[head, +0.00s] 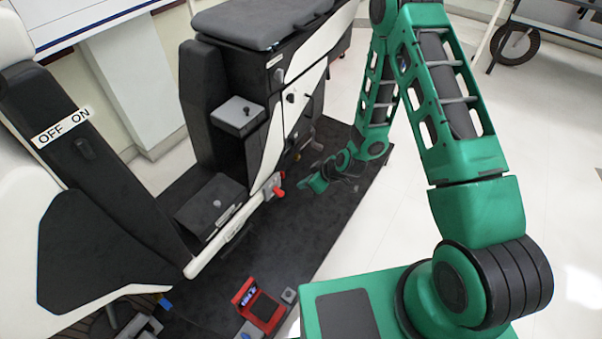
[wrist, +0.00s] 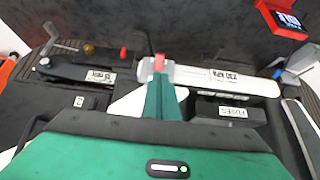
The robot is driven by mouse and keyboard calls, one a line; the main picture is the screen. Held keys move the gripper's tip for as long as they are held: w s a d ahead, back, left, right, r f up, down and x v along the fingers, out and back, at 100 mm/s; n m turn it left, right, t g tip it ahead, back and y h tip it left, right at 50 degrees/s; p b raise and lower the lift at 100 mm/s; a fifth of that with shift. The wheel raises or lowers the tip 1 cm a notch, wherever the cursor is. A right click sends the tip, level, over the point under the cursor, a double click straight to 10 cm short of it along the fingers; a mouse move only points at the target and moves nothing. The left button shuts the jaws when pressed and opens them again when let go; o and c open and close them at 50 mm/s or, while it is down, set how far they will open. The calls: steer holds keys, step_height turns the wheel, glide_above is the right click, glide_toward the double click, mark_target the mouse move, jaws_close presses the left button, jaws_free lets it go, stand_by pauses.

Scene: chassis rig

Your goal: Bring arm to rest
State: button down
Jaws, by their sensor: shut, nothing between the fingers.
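My green arm (head: 435,110) rises from its base at the lower right of the head view and bends down toward the black and white chassis rig (head: 270,110). My gripper (head: 306,185) is low over the dark mat, just right of a red knob (head: 279,191) on the rig's side. It is small here, and I cannot tell whether it touches the rig. In the wrist view my gripper's green body fills the bottom, and its narrow fingers (wrist: 160,92) are together with nothing held between them.
A red box with a small screen (head: 258,305) stands on the dark mat (head: 325,215); its screen also shows in the wrist view (wrist: 287,20). An OFF/ON label (head: 62,127) is on the left unit. White floor (head: 560,180) lies open at right.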

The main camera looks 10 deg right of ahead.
steer(key=s+d+r+m+g+h, duration=0.1)
steer(key=s+d+r+m+h, duration=0.15)
steer(key=d+r, duration=0.85)
steer(key=s+d+r+m+g+h, duration=0.1)
steer(key=s+d+r+m+h, duration=0.2)
steer(key=d+r, duration=0.8)
steer(key=s+d+r+m+g, duration=0.1)
steer(key=s+d+r+m, duration=0.1)
steer(key=s+r, duration=0.4)
steer(key=s+d+r+m+g, duration=0.1)
steer(key=s+r+m, duration=0.4)
steer(key=s, duration=0.7)
steer(key=s+d+r+m+g, duration=0.1)
steer(key=s+d+r+m, duration=0.2)
steer(key=s+r, duration=0.3)
steer(key=s, duration=0.3)
steer(key=shift+s+d+r, duration=0.25)
steer(key=shift+s+r, duration=0.15)
steer(key=shift+y, duration=0.25)
